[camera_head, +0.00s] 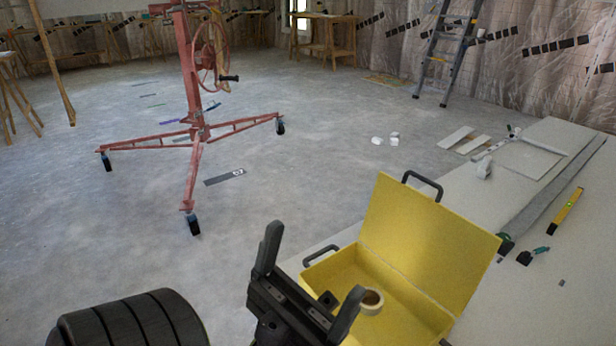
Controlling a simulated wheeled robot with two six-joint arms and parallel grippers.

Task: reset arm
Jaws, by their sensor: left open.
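My left gripper (309,271) is at the bottom middle of the head view. Its two dark fingers stand apart with nothing between them. It is in front of the open yellow toolbox (425,235) and covers part of the box's near left side. A roll of tape (371,301) shows in the box just right of the right finger; I cannot tell whether they touch. My right gripper is not in view.
A red panel lift (190,80) on casters stands at the back left. A pale panel stack (560,250) at the right carries a yellow level (565,211) and hand tools. A stepladder (437,50) leans at the back. The grey floor (300,170) between is mostly clear.

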